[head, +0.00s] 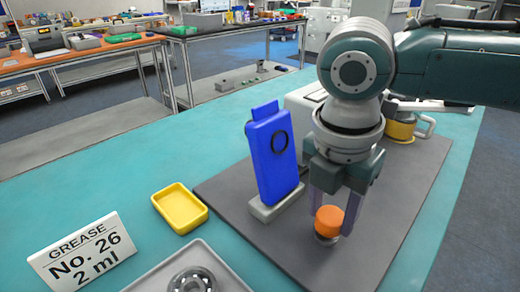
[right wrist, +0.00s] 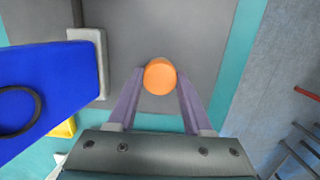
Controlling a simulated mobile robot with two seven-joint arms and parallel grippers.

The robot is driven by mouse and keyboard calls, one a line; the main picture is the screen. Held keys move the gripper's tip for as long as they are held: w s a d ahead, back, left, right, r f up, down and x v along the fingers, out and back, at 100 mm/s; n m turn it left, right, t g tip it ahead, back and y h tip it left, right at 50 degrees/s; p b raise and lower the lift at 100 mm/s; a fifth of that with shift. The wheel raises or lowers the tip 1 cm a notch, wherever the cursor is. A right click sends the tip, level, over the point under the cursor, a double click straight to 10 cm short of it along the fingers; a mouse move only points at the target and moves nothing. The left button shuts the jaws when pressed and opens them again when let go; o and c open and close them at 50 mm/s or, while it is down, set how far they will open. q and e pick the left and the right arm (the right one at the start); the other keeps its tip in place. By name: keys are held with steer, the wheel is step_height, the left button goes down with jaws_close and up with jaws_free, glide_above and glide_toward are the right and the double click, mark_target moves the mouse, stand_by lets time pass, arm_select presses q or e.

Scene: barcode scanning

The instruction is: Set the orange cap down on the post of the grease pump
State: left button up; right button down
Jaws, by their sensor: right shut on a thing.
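The orange cap (head: 329,215) is between the fingers of my right gripper (head: 338,208), which points down and is shut on it. It also shows in the right wrist view (right wrist: 160,76), between the two purple-grey fingertips (right wrist: 160,80). A short grey round piece (head: 326,239) shows directly under the cap, above the dark mat. I cannot tell whether this is the pump's post, or whether the cap rests on it. A yellow-bodied thing with a light handle (head: 401,128) stands behind my right arm, partly hidden. My left gripper is not in view.
A blue upright device (head: 273,155) stands in a grey holder (head: 277,204) left of my right gripper. On the teal table are a yellow tray (head: 180,208), a grey tray (head: 238,284) with a metal ring part, and a grease sign (head: 81,252). The dark mat (head: 400,205) is clear to the right.

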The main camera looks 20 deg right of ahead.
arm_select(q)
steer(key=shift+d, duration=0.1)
arm_select(e)
steer(key=shift+f, duration=0.7)
stand_by(0.4)
jaws_free()
stand_by(0.3)
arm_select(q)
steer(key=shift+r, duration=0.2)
arm_select(e)
steer(key=shift+r, duration=0.1)
step_height(320, 180, up, 8)
steer(key=p, duration=0.9)
steer(key=shift+f, duration=0.25)
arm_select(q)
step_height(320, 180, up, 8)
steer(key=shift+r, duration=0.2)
arm_select(e)
steer(key=shift+f, duration=0.1)
